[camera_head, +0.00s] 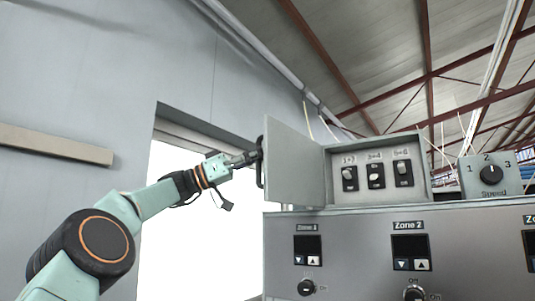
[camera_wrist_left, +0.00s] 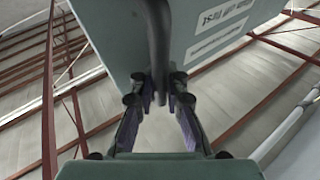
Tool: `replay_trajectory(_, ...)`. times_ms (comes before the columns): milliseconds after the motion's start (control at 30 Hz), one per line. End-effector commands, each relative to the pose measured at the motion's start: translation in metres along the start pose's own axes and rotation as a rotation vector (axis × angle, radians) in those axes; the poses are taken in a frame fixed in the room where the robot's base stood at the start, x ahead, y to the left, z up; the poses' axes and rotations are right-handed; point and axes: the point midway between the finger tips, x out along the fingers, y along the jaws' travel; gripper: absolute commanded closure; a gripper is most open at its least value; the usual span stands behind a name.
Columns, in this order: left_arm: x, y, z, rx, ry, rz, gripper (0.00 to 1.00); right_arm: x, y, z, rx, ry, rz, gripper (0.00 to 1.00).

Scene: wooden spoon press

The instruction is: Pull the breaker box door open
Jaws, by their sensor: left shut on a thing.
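The breaker box (camera_head: 416,143) stands on top of a grey control panel, and its door (camera_head: 299,164) is swung open to the left, showing several black switches inside. My left gripper (camera_head: 256,156) is shut on the dark handle (camera_head: 261,165) at the door's outer edge. In the left wrist view, the fingers of my left gripper (camera_wrist_left: 160,92) close around the dark handle (camera_wrist_left: 158,40), with the door's lettered face (camera_wrist_left: 115,35) behind it. My right gripper is in neither view.
The control panel (camera_head: 362,225) below carries zone displays and knobs. A speed dial box (camera_head: 489,174) stands right of the breaker box. A grey wall (camera_head: 90,70) with a bright doorway (camera_head: 190,235) lies behind my left arm.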

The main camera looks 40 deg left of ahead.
Motion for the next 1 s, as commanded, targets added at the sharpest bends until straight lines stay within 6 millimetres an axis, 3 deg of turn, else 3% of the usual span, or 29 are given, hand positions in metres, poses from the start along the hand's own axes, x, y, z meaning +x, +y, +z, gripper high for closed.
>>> replay_trajectory(367,-0.002,0.000,0.000,-0.001,0.003,0.000,1.00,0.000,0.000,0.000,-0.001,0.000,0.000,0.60)
replay_trajectory(400,-0.002,0.000,0.000,-0.001,0.003,0.000,0.86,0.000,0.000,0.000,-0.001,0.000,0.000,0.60)
replay_trajectory(500,-0.001,-0.001,0.000,-0.001,0.003,0.001,0.78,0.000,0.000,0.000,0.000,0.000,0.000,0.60)
replay_trajectory(833,-0.002,-0.001,-0.001,-0.001,0.003,0.001,0.78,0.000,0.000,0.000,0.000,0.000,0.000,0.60)
replay_trajectory(1000,-0.022,-0.001,-0.002,-0.002,0.007,0.001,0.78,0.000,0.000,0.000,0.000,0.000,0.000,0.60)
